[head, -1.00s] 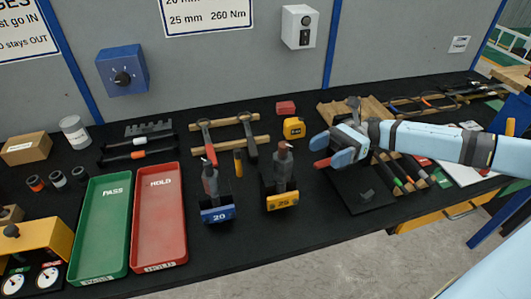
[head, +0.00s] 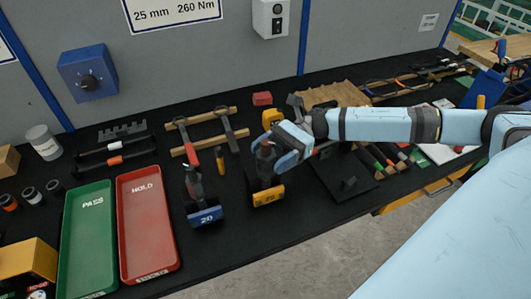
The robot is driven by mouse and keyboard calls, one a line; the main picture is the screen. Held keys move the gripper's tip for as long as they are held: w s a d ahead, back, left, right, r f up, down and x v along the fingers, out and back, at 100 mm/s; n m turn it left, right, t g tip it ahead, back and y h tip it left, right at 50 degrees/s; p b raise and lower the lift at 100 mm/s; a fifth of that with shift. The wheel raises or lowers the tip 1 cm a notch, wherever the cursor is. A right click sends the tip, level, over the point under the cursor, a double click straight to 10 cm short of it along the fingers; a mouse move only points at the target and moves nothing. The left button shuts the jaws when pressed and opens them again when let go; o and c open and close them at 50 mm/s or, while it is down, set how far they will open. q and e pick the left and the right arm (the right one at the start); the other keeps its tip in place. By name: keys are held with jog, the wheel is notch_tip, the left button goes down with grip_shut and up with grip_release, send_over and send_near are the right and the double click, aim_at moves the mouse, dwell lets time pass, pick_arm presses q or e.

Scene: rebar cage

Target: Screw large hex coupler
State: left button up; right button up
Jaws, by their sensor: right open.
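A yellow block marked 25 (head: 268,197) stands on the black bench, with a dark grey upright piece (head: 264,168) in it. A blue block marked 20 (head: 205,216) to its left holds a similar grey piece (head: 193,182) with a red tip. My right gripper (head: 273,149) is open at the top of the piece in the 25 block. Its fingers appear on either side of that top; I cannot tell whether they touch it. The gripper hides part of the piece. I cannot tell which part is the large hex coupler. My left gripper is out of view.
A green PASS tray (head: 86,250) and a red HOLD tray (head: 147,235) lie empty at left. Wooden bars with tools (head: 205,145) and a yellow tape measure (head: 271,118) are behind the blocks. A black plate (head: 345,190) lies right of the 25 block. Bench front is clear.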

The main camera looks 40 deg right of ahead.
jog(key=shift+a, duration=0.8)
jog(key=c, duration=0.9)
jog(key=shift+f, duration=0.1)
